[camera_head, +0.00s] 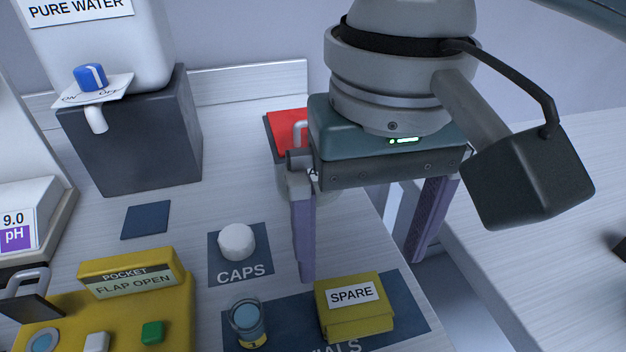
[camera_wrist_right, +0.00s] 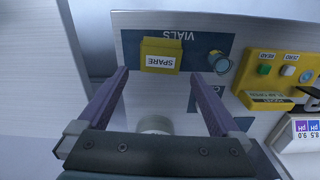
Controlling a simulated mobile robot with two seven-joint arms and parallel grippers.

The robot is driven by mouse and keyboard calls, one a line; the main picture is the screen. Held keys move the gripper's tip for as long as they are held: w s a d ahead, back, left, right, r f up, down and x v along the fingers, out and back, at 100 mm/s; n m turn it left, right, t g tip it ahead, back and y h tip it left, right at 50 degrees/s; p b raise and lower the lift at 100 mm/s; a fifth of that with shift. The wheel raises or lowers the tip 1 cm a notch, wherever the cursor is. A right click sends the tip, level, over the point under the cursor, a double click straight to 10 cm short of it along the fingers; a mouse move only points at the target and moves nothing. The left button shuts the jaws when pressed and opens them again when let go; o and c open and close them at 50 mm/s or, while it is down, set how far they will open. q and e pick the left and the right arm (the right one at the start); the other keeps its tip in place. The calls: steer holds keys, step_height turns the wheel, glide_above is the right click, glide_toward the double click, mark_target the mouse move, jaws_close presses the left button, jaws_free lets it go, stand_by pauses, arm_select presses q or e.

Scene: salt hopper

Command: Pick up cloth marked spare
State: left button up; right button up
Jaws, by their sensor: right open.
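The folded yellow cloth (camera_head: 356,318) with a white SPARE label lies on the dark VIALS mat (camera_head: 281,335) near the table's front right edge. My right gripper (camera_head: 362,262) is open and empty, pointing down, above and behind the cloth in the head view. In the right wrist view the cloth (camera_wrist_right: 162,54) shows beyond the two fingertips, roughly between their lines and apart from both. My left gripper is not in view.
A glass vial (camera_head: 249,322) stands left of the cloth on the same mat. A white cap (camera_head: 237,241) sits on the CAPS mat (camera_head: 225,270). A yellow meter (camera_head: 122,315) is at left. A red-topped container (camera_head: 287,122) is partly hidden behind my gripper. A gap lies right of the table.

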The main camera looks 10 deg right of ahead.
mark_target(354, 299)
step_height(354, 299, down, 2)
step_height(354, 299, down, 5)
steer(key=shift+f+b, duration=0.15)
steer(key=shift+b, duration=0.4)
steer(key=shift+c, duration=0.2)
steer(key=c, duration=1)
